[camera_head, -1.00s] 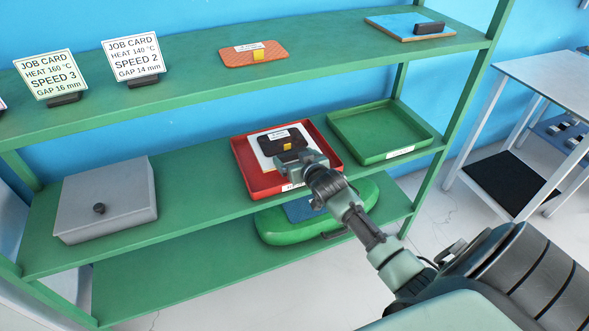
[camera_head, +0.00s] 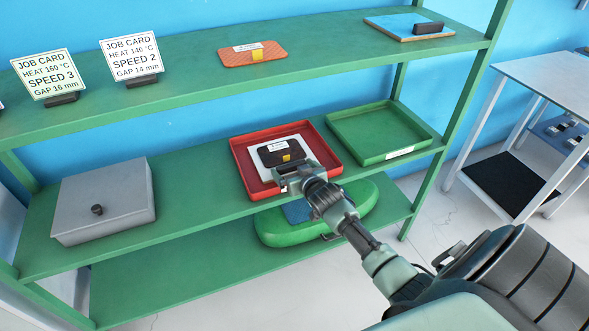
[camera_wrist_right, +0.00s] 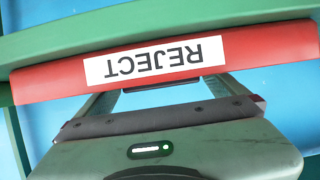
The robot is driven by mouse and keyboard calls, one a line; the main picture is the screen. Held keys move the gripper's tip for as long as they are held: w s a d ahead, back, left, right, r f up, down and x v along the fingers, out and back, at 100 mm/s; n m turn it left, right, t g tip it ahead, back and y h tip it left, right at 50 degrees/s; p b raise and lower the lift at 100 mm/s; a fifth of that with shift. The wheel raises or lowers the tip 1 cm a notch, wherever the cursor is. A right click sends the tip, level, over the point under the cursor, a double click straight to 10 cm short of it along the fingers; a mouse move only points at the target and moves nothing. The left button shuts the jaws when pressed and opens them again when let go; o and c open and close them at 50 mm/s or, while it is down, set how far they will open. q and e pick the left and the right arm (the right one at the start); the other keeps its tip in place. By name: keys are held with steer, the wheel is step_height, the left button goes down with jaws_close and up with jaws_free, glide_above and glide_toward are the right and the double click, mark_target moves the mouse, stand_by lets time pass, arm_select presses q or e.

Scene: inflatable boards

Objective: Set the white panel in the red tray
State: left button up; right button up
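The white panel (camera_head: 263,161) lies level within the outline of the red tray (camera_head: 240,163) on the middle shelf. A dark plate with a small label and a yellow tag (camera_head: 281,153) is on top of it. My right gripper (camera_head: 296,172) reaches over the tray's front wall to the panel's front edge. Its fingers look set wide, with a dark bar (camera_wrist_right: 161,83) spanning them; it appears to hold the panel there. The tray's REJECT wall (camera_wrist_right: 156,62) hides the fingertips in the right wrist view. I cannot tell whether the panel touches the tray floor. My left gripper is out of view.
An empty green tray (camera_head: 378,133) stands right of the red one. A grey lidded box (camera_head: 105,195) is at the shelf's left. The upper shelf (camera_head: 200,85) holds job cards, an orange plate (camera_head: 253,54) and a blue board (camera_head: 395,27). A green inflatable board (camera_head: 275,230) lies below.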

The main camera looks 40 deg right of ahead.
steer(key=shift+s+r, duration=0.1)
steer(key=shift+r, duration=0.05)
steer(key=p+v, duration=0.1)
steer(key=v, duration=1.1)
steer(key=s+a+f+n+g+y, duration=0.15)
steer(key=s+f, duration=0.35)
steer(key=f, duration=0.5)
steer(key=s+a+f+g, duration=0.3)
steer(key=s+f, duration=0.1)
steer(key=f, duration=0.6)
steer(key=s+a+f+n+g+y, duration=0.15)
steer(key=s+f, duration=0.35)
steer(key=f, duration=0.5)
steer(key=s+a+f+g, duration=0.2)
steer(key=s+f, duration=0.3)
steer(key=s, duration=0.5)
steer(key=s+a+f+n+g, duration=0.1)
steer(key=s+a+f, duration=0.3)
steer(key=s, duration=0.5)
steer(key=s+a+f+n+g, duration=0.1)
steer(key=s+a+f+g, duration=0.2)
steer(key=s+f, duration=0.4)
steer(key=s+a, duration=0.1)
steer(key=s, duration=0.2)
steer(key=shift+s, duration=0.3)
